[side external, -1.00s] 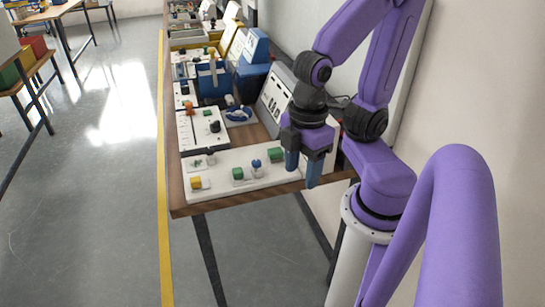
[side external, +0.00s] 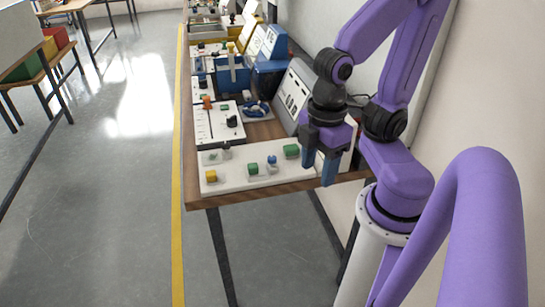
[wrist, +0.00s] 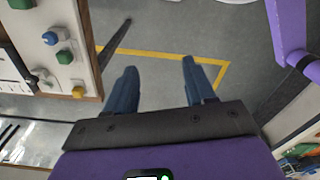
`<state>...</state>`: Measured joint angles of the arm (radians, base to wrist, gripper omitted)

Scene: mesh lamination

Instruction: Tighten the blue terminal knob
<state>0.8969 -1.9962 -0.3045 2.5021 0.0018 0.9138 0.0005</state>
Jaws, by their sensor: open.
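The blue terminal knob (side external: 272,160) stands on a white board (side external: 236,182) at the near end of the bench, between two green blocks. It also shows at the upper left of the wrist view (wrist: 49,38). My gripper (side external: 319,175) is open and empty, with its two blue fingers pointing down at the right end of the board, to the right of the knob and apart from it. In the wrist view the fingers (wrist: 159,66) are spread, with only floor visible between them.
One green block (side external: 253,168) sits just left of the knob and another (side external: 291,151) sits right of it. A yellow block (side external: 211,176) is at the board's left end. A grey instrument box (side external: 292,95) stands behind. The bench front edge is close to the board.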

